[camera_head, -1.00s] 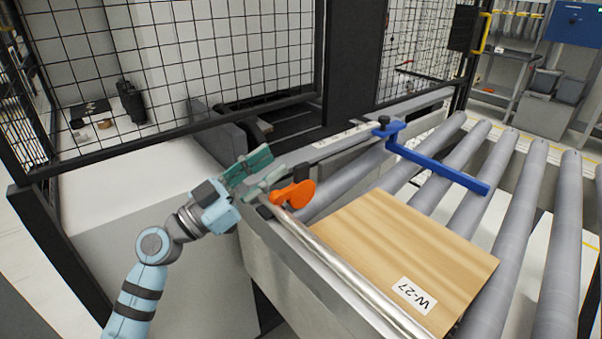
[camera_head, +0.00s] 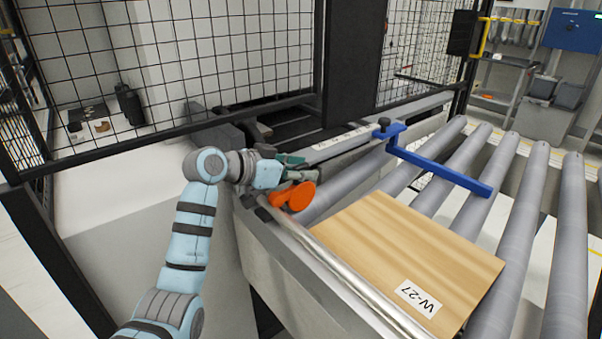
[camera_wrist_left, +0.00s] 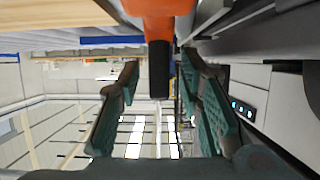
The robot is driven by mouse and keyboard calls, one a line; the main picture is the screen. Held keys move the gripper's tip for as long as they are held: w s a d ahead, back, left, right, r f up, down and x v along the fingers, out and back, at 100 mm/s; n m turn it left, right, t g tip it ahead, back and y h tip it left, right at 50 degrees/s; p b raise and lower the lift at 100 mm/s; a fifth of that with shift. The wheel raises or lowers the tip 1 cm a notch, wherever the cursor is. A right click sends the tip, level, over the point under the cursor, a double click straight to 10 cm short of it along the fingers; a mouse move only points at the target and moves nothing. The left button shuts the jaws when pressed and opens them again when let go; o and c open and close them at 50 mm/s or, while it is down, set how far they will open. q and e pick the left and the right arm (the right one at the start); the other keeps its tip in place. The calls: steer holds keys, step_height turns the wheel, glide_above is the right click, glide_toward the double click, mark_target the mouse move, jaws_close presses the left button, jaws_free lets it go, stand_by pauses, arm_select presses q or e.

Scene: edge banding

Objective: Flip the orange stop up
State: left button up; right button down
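The orange stop (camera_head: 294,196) sits at the near left corner of the roller conveyor, beside the metal rail. Its round orange end lies low toward the rollers. My left gripper (camera_head: 290,169) is right behind it in the head view and partly overlaps it. In the left wrist view my left gripper (camera_wrist_left: 165,105) has its teal-padded fingers spread apart. The orange stop (camera_wrist_left: 157,12) enters that view from the top, and its black end (camera_wrist_left: 159,70) reaches between the fingers. I see gaps on both sides, so the fingers do not grip it. My right gripper is out of view.
A wooden panel (camera_head: 405,255) labelled W-27 lies on the rollers (camera_head: 512,230). A blue bracket arm (camera_head: 440,170) reaches over the rollers behind it. The metal rail (camera_head: 345,272) runs along the near side. A black mesh fence (camera_head: 225,55) stands behind.

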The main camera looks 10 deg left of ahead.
arm_select(q)
steer(key=shift+w+d, duration=0.1)
steer(key=shift+d, duration=0.05)
jaws_close()
